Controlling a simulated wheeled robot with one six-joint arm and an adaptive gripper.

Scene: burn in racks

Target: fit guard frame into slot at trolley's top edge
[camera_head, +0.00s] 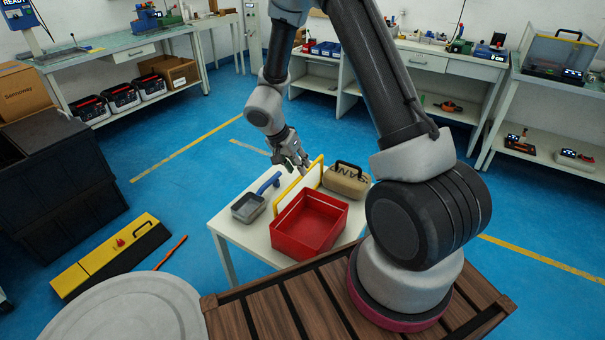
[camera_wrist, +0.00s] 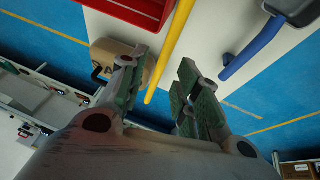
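In the wrist view my gripper (camera_wrist: 160,92) is open, with green-padded fingers apart and no visible grip on the edge. I cannot make out a trolley slot; whether the white table is the trolley is unclear.
The red bin (camera_head: 310,222), a grey pan with blue handle (camera_head: 248,207) and a tan sandbag (camera_head: 346,182) crowd the white table. A yellow-and-black case (camera_head: 108,258) lies on the blue floor. Benches line the walls.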

